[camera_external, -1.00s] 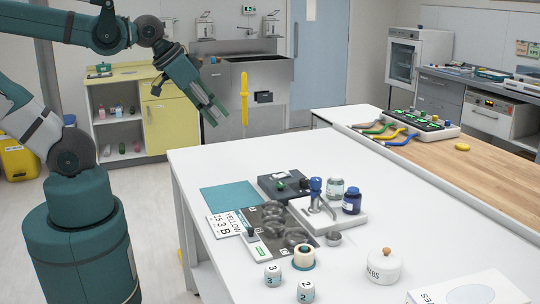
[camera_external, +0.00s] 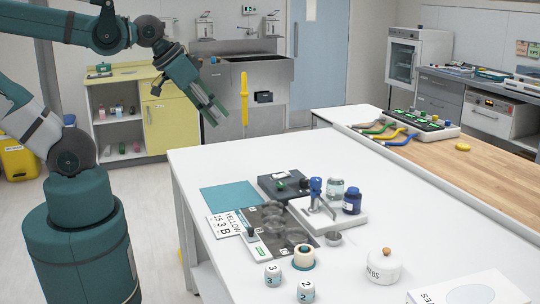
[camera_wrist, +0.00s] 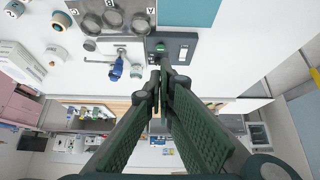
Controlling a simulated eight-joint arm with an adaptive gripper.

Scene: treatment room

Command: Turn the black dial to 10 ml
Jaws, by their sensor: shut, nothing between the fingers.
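I cannot tell for sure that this is the black dial, and no ml marks are readable. The box also shows in the wrist view (camera_wrist: 184,38), beyond the fingertips.
A dark tray (camera_external: 266,214) with round grey items lies in front. The teal mat (camera_external: 228,197) is bare. The table's right part is mostly clear.

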